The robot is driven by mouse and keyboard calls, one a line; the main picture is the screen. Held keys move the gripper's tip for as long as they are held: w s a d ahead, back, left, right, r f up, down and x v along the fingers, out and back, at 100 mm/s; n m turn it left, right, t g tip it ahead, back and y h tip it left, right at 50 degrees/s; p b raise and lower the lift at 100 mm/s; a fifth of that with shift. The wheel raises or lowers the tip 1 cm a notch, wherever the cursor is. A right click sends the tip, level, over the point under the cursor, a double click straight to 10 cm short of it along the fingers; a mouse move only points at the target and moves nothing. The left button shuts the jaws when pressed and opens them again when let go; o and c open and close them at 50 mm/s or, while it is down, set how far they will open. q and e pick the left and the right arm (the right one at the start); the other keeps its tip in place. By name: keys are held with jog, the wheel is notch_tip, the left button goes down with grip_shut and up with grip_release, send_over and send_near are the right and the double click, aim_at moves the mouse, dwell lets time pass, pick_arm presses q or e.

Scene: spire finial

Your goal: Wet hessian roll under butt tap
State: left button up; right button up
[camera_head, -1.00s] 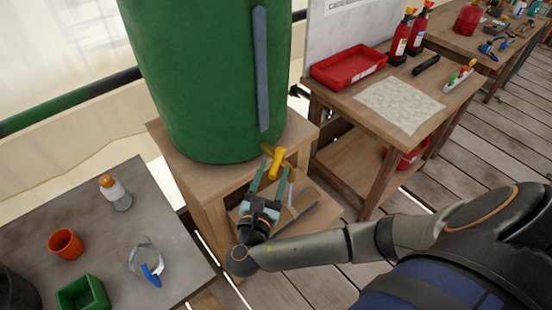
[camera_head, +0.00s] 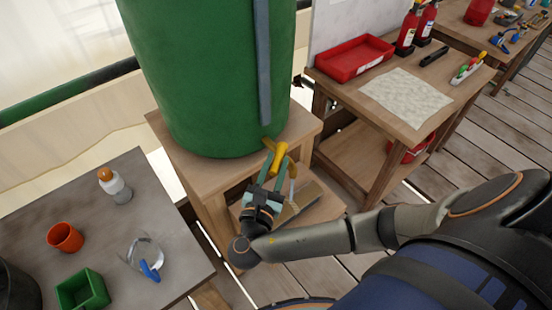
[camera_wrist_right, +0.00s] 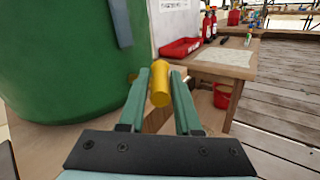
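The green butt (camera_head: 210,85) stands on a wooden stand, with a yellow tap (camera_head: 279,156) low on its front. I cannot make out a hessian roll for certain. A tan flat-looking piece (camera_head: 300,203) lies below the tap, partly hidden by my gripper. My left gripper is out of view.
The right table holds a red tray (camera_head: 355,57) and a pale sheet (camera_head: 405,98).

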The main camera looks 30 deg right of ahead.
grip_shut()
dwell(1.0)
